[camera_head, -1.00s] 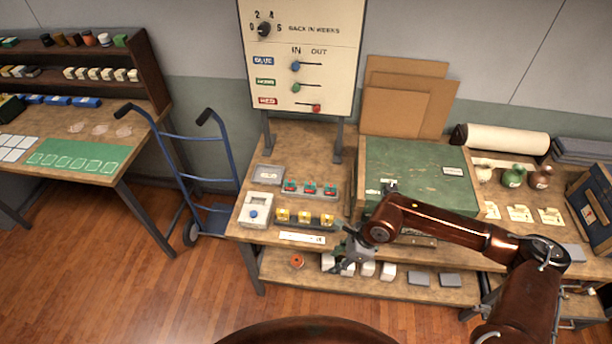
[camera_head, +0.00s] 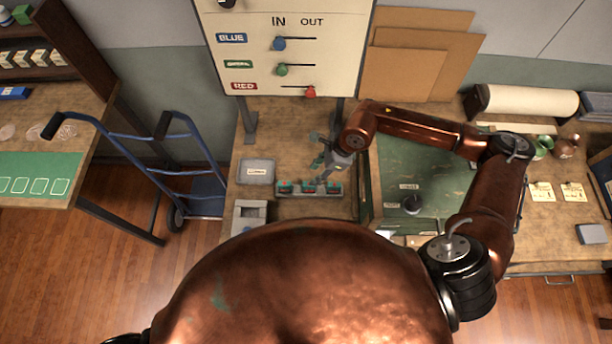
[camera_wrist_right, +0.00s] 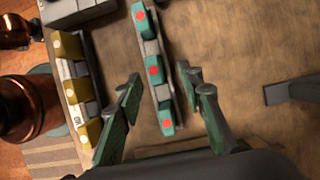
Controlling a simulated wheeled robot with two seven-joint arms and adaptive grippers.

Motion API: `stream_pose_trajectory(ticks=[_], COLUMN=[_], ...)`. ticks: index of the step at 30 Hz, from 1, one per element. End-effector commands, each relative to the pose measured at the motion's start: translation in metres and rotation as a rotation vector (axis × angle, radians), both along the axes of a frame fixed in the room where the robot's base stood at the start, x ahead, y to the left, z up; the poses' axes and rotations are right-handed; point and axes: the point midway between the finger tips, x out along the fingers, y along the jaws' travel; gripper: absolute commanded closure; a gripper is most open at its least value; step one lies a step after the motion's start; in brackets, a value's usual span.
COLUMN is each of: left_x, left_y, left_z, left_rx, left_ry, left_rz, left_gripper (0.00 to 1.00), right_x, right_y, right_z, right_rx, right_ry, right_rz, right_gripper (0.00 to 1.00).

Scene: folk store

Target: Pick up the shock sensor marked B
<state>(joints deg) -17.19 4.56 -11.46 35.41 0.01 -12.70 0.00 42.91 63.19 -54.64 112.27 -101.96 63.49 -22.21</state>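Three green sensors with red dots stand in a row in a grey rack (camera_head: 310,194) on the workbench; the same rack shows in the wrist view (camera_wrist_right: 157,72). The near sensor (camera_wrist_right: 166,122), middle sensor (camera_wrist_right: 154,70) and far sensor (camera_wrist_right: 139,18) show red dots; I cannot read a letter B on any. My right gripper (camera_head: 322,163) is over the rack's right part in the head view. In the wrist view the right gripper (camera_wrist_right: 160,77) is open, its fingers on either side of the row, with nothing clearly held. My left gripper is not in view.
A second rack (camera_wrist_right: 70,72) with yellow pieces stands beside the green row. A grey tray (camera_head: 257,170) and a grey box (camera_head: 249,214) are left of the rack. A green board (camera_head: 430,172) lies right; the panel (camera_head: 290,50) stands behind. My body hides the front bench.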

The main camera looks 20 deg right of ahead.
Motion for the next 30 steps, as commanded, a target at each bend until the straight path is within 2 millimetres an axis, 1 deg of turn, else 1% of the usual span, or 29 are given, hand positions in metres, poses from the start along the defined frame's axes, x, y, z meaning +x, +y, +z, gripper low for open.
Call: stream_pose_trajectory(ticks=[3, 8, 11, 15, 19, 21, 26, 30], left_x=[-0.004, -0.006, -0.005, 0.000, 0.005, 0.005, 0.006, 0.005], left_y=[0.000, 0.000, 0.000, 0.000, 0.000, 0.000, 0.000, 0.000], left_z=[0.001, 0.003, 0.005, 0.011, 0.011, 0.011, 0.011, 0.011], left_rx=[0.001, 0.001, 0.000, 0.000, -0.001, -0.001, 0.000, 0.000], left_ry=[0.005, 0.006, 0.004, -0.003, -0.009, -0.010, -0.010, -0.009], left_rz=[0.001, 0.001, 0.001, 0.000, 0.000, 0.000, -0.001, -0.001], left_gripper=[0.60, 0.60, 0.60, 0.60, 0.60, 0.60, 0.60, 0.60], right_x=[-0.001, -0.001, -0.003, -0.007, -0.004, -0.003, -0.003, -0.003], right_y=[0.004, 0.006, 0.010, 0.016, 0.022, 0.023, 0.023, 0.023], right_z=[-0.012, -0.024, -0.032, -0.052, -0.068, -0.071, -0.071, -0.071], right_rx=[0.001, -0.001, 0.001, 0.001, 0.001, 0.000, 0.000, 0.000], right_ry=[0.003, 0.001, 0.003, 0.004, 0.003, 0.001, 0.001, 0.001], right_rz=[-0.002, -0.005, -0.005, -0.005, -0.005, -0.005, -0.004, -0.004], right_gripper=[0.65, 0.65, 0.65, 0.65, 0.65, 0.65, 0.65, 0.74])
